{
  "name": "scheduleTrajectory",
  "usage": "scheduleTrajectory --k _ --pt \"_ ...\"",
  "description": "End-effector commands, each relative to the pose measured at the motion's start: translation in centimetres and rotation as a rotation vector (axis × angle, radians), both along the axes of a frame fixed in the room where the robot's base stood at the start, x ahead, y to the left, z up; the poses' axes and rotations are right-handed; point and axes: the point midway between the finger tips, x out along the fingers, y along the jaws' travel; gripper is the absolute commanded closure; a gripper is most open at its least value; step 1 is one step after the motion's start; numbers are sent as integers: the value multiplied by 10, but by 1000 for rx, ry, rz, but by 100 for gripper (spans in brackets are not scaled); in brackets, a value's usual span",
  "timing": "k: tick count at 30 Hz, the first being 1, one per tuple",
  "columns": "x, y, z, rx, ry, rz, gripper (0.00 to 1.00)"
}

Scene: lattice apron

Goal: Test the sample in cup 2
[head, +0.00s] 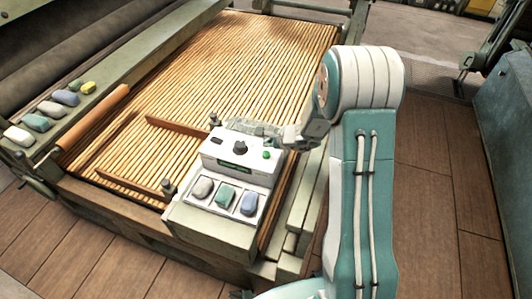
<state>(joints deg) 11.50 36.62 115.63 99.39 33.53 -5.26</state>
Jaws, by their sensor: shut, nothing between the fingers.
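A pale test box (236,167) with a dark display, a black knob (239,147) and a green button (266,155) stands at the near edge of the slatted bed. On its sloped front tray are three recessed places, holding a grey lump (202,187), a teal lump (226,195) and a blue lump (250,203). I cannot read any cup numbers. My gripper (232,125) is shut and empty, just behind and above the box's top edge. It is partly hidden behind the box, and contact cannot be told.
The slatted wooden bed (240,55) spreads behind the box, with brown bars (135,187) on it. Several coloured lumps (50,108) lie on the green rail at the left, beside a wooden roller (92,117). A teal machine (505,150) stands right; plank floor (440,190) lies between.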

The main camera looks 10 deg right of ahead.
Motion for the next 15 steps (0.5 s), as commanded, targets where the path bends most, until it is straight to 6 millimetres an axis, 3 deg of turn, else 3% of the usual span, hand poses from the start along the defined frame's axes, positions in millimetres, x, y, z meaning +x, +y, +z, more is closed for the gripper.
scheduleTrajectory --k 9,15 --pt "0 0 28 -1 -1 0 100" --pt "0 0 33 0 2 -1 100"
